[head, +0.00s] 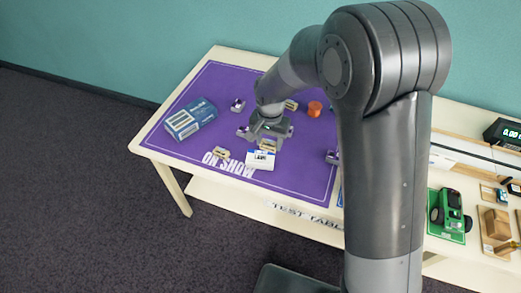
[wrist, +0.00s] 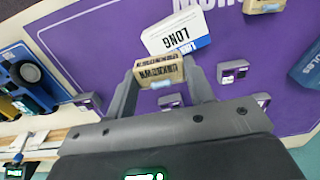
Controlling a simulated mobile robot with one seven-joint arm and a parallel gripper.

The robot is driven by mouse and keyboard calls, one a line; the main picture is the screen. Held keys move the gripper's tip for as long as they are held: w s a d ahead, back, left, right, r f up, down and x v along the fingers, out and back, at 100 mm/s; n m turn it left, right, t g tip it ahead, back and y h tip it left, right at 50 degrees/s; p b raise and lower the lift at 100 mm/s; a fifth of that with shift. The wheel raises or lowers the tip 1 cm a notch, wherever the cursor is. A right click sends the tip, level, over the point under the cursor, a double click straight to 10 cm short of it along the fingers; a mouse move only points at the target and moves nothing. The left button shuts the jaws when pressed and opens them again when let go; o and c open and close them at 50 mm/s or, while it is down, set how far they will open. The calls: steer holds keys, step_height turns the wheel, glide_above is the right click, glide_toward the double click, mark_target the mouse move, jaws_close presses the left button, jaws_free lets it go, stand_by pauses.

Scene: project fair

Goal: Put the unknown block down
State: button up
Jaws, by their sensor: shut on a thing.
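The unknown block (wrist: 158,73) is a tan wooden block with dark lettering on its face. It sits between the two fingers of my gripper (wrist: 160,84) in the wrist view. In the head view my gripper (head: 268,143) points down over the purple mat (head: 300,180), close behind a white and blue card (head: 260,161). In the wrist view this card (wrist: 180,30) reads LONG and lies just beyond the block. I cannot tell whether the block touches the mat. My gripper hides most of the block in the head view.
A blue box (head: 191,120) stands on the mat's left. An orange cylinder (head: 314,108) and tan blocks (head: 221,153) (head: 291,105) are also on it, with small label stands (head: 238,104) (head: 332,157). A green vehicle (head: 449,211) is to the right.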

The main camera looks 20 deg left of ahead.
mark_target(260, 157)
steer(key=a+f, duration=0.1)
steer(key=a, duration=0.1)
steer(key=shift+s+a+f, duration=0.15)
steer(key=shift+a+f, duration=0.2)
steer(key=shift+f, duration=2)
steer(key=shift+f, duration=0.1)
steer(key=o, duration=1)
steer(key=shift+c, duration=0.2)
step_height(260, 157, up, 11)
steer(key=shift+r, duration=0.65)
